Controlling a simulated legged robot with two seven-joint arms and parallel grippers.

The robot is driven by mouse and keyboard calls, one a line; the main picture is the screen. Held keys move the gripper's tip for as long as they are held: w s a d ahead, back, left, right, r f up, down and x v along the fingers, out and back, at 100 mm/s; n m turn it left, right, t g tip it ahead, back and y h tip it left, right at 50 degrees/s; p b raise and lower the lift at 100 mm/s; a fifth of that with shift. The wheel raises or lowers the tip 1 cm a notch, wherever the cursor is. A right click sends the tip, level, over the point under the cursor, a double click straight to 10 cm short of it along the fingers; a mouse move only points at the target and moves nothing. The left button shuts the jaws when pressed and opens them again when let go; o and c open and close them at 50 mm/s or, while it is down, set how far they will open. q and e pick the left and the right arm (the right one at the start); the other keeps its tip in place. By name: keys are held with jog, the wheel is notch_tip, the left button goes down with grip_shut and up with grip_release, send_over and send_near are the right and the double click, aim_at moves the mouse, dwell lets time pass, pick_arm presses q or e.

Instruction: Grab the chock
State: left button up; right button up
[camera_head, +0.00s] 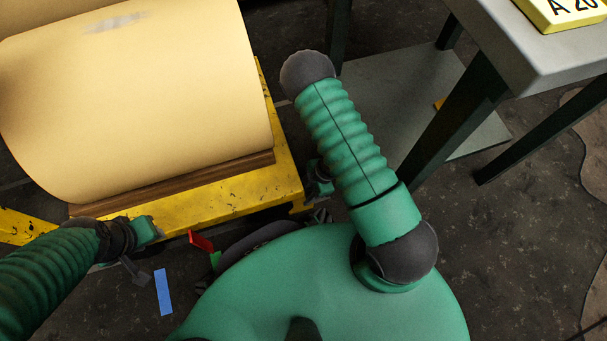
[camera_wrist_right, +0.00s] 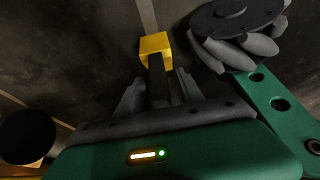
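In the right wrist view, a yellow block (camera_wrist_right: 155,46) with a dark bar running back from it, which looks like the chock, lies straight ahead of my right gripper (camera_wrist_right: 160,78). The two grey fingers stand apart, one on each side of the dark bar. I cannot tell whether they touch it. In the head view, my right upper arm hides the right gripper. My left gripper (camera_head: 136,270) is at the lower left, beside the yellow cart's front edge; its finger opening is too small to read. The chock cannot be made out in the head view.
A large tan roll (camera_head: 130,100) rests on brown wood on a yellow cart (camera_head: 235,190). A grey table (camera_head: 530,50) with a yellow sign (camera_head: 570,12) and a lower shelf (camera_head: 400,100) stands at the right.

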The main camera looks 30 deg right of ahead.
grip_shut()
dwell(1.2)
